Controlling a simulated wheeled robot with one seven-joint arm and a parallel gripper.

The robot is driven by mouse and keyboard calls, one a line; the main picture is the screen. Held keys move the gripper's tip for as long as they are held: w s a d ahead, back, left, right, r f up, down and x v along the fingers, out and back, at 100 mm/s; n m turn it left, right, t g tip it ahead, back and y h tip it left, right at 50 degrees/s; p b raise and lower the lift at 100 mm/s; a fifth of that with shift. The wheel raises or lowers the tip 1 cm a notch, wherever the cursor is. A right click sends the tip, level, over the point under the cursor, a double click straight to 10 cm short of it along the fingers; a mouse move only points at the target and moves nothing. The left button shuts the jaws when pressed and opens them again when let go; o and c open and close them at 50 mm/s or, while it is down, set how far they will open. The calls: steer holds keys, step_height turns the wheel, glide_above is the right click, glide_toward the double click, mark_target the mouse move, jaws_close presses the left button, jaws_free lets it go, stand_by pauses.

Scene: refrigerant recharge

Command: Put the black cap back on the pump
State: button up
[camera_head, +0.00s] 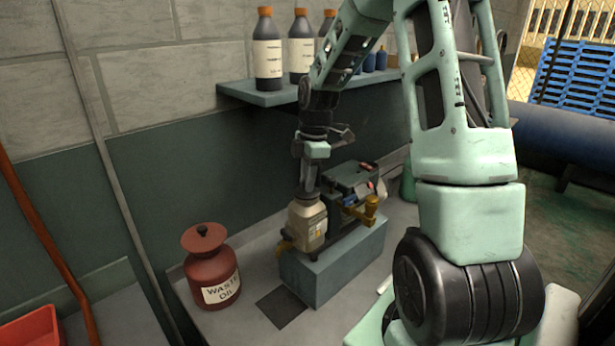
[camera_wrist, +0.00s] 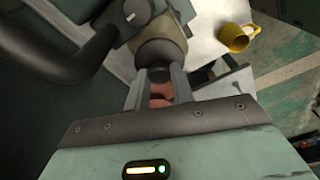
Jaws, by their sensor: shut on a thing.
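The pump (camera_head: 346,190) has a dark body and a beige front housing (camera_head: 306,222). It sits on a grey-blue block (camera_head: 330,272) on the bench. My gripper (camera_head: 309,186) points down just above the top of the beige housing. In the wrist view, my gripper (camera_wrist: 159,78) is shut on the black cap (camera_wrist: 159,74), which shows between the fingertips. The beige housing (camera_wrist: 162,48) lies right beyond it. The cap overlaps the housing in this view, so I cannot tell whether it is seated or just above.
A red-brown waste oil can (camera_head: 212,270) stands left of the pump. A wall shelf (camera_head: 270,94) with several bottles (camera_head: 267,55) hangs behind my arm. A dark square plate (camera_head: 281,307) lies on the bench in front.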

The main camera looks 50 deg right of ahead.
stand_by(0.9)
steer(key=o, duration=1.5)
steer(key=shift+p, duration=0.3)
steer(key=shift+r+p, duration=3.05)
steer(key=shift+r, duration=0.45)
steer(key=shift+c, duration=0.2)
jaws_close()
